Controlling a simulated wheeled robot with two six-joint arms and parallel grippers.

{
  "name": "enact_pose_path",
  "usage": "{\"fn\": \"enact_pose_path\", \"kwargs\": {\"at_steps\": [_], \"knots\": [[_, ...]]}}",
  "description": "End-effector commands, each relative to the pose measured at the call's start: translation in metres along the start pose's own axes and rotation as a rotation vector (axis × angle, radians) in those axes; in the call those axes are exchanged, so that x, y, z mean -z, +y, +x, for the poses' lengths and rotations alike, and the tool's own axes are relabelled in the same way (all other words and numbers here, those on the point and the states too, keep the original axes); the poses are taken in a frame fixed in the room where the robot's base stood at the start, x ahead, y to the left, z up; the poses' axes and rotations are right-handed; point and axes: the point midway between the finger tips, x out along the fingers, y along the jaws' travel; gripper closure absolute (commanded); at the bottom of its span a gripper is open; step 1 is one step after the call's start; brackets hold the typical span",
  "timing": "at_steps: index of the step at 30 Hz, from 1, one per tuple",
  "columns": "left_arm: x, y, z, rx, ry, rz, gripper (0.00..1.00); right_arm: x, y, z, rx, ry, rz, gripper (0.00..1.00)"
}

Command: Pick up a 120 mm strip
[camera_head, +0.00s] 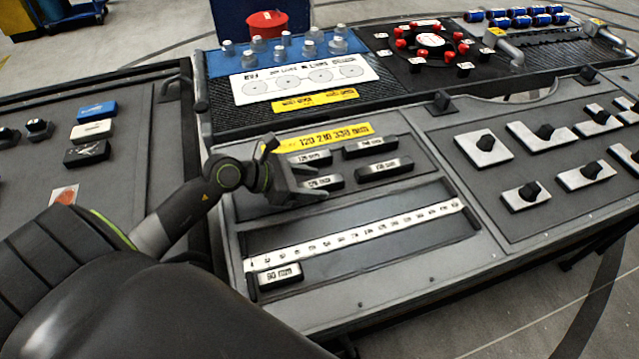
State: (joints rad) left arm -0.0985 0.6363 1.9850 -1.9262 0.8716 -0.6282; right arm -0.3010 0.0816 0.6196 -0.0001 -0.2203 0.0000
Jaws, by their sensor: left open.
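Several short dark strips with white labels lie on the grey panel below a yellow label (330,137) that seems to read 120 210 330 mm. The front left strip (325,181) seems to read 120 mm, though the print is small. The back left strip (312,157) also seems to read 120 mm. The back right strip (370,147) and front right strip (384,168) have labels I cannot read surely. My left gripper (312,190) is open at the front left strip, its fingers partly covering that strip's left end. I cannot tell whether they touch. My right gripper is out of view.
A recessed tray with a white scale (355,236) lies in front, holding a strip marked 90 mm (281,275). Panels with black knobs (485,143) are at right. Glass jars (310,48) and a red-knobbed board (430,40) stand behind. A side table (130,165) is at left.

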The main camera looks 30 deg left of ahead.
Motion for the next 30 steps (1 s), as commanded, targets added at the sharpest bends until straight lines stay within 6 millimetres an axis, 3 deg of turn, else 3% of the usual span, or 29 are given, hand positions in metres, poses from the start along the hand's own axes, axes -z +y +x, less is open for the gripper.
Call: {"fn": "enact_pose_path", "kwargs": {"at_steps": [11, 22, 30], "knots": [[-0.0002, -0.0002, 0.0071, 0.000, 0.001, 0.002, 0.47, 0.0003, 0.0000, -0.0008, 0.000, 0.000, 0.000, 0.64], [-0.0001, -0.0002, 0.0068, 0.000, 0.000, 0.001, 0.94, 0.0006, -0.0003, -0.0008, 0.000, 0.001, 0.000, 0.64], [-0.0025, -0.0001, 0.0057, 0.000, 0.000, 0.003, 0.96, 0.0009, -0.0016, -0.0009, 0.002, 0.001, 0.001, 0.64]]}}
